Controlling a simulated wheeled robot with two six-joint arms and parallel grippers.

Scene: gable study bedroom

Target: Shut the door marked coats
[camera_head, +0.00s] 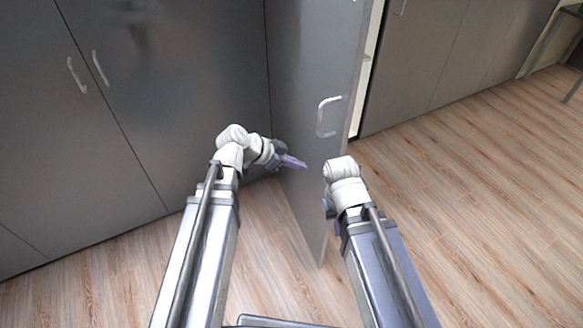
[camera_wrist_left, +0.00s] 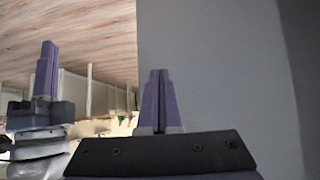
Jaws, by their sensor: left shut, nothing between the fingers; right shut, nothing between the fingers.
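A grey door (camera_head: 300,70) stands open in the middle of the head view, with a pale bar handle (camera_head: 328,117) near its free edge. No readable label shows on it. My left gripper (camera_head: 293,162) is shut and empty, in front of the door's face, lower than and left of the handle. I cannot tell whether it touches. In the left wrist view its fingers (camera_wrist_left: 158,98) point along the grey door panel (camera_wrist_left: 215,80). My right gripper is low near the door's free edge, mostly hidden in the head view; its shut fingers (camera_wrist_left: 46,70) show in the left wrist view.
Shut grey cupboard doors (camera_head: 150,100) with two pale handles fill the left. Beyond the open door is a narrow pale opening (camera_head: 362,95), then more grey panels (camera_head: 450,50). The wooden floor (camera_head: 490,210) is clear at the right. A dark-legged piece of furniture stands far right.

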